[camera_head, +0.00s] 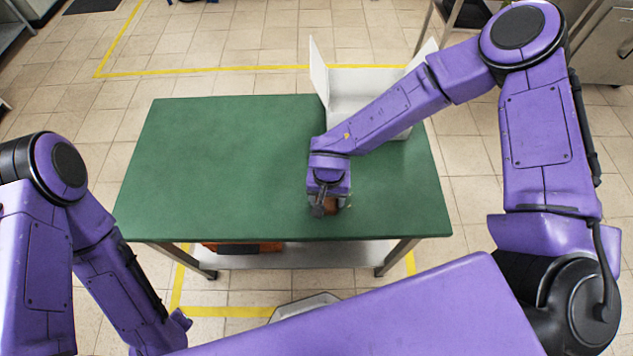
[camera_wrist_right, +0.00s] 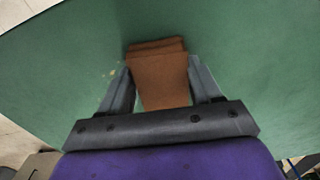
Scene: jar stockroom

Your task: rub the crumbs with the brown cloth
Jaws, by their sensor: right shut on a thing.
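My right gripper (camera_head: 322,211) is shut on the brown cloth (camera_head: 341,203), low over the green table (camera_head: 215,165), right of its middle and near its front edge. In the right wrist view the brown cloth (camera_wrist_right: 162,78) looks folded and sits between the two fingers of the right gripper (camera_wrist_right: 160,85). A few pale crumbs (camera_wrist_right: 117,63) lie on the green top just left of the cloth. Any crumbs under the cloth are hidden. I cannot tell whether the cloth touches the table. My left arm is at the lower left, its gripper out of view.
A white open-fronted bin or screen (camera_head: 345,88) stands at the table's back right, behind my right forearm. An orange and black object (camera_head: 243,247) lies on the lower shelf. The left half of the tabletop is clear.

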